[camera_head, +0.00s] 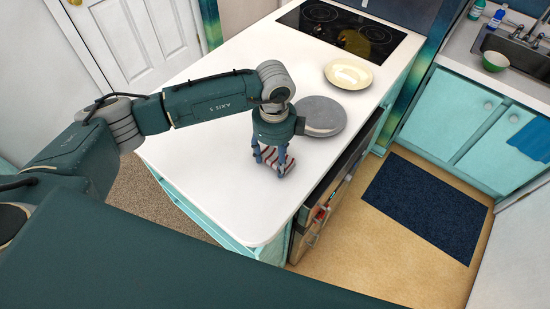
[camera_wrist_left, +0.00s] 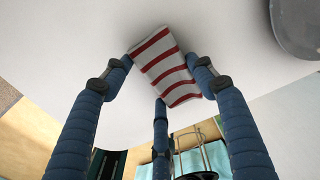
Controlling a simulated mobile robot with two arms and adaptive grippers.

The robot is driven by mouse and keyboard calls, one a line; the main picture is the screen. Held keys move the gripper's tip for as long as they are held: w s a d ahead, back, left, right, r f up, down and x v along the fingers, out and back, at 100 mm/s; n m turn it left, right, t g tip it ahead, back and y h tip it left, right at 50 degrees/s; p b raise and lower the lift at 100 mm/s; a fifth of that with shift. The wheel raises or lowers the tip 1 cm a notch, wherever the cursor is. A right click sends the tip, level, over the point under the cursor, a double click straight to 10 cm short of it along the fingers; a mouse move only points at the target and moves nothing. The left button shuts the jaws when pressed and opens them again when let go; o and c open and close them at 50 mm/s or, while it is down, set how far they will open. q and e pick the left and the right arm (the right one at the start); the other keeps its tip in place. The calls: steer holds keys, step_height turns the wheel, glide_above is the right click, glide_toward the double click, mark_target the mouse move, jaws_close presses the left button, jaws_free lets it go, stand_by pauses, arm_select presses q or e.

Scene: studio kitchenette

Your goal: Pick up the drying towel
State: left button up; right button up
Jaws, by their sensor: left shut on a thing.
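The drying towel (camera_head: 268,155) is white with red stripes and folded into a small block. It is at the white counter's surface, near the counter's right edge in the head view. My left gripper (camera_head: 272,168) points down over it, with its blue fingers around the towel and shut on it. In the left wrist view the towel (camera_wrist_left: 166,66) sits between the fingertips of my left gripper (camera_wrist_left: 163,80). I cannot tell whether the towel still touches the counter. My right gripper is not in view.
A grey round lidded pan or disc (camera_head: 322,115) is right beside the gripper on the counter (camera_head: 215,165). A cream plate (camera_head: 348,74) and a black cooktop (camera_head: 340,27) lie farther back. A blue mat (camera_head: 425,207) lies on the floor. The counter's left part is clear.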

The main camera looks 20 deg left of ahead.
mark_target(275, 158)
arm_select(q)
step_height(275, 158, up, 20)
steer(key=b, duration=0.5)
steer(key=shift+f, duration=0.2)
steer(key=shift+o, duration=0.6)
steer(key=c, duration=0.4)
steer(key=shift+f, duration=0.1)
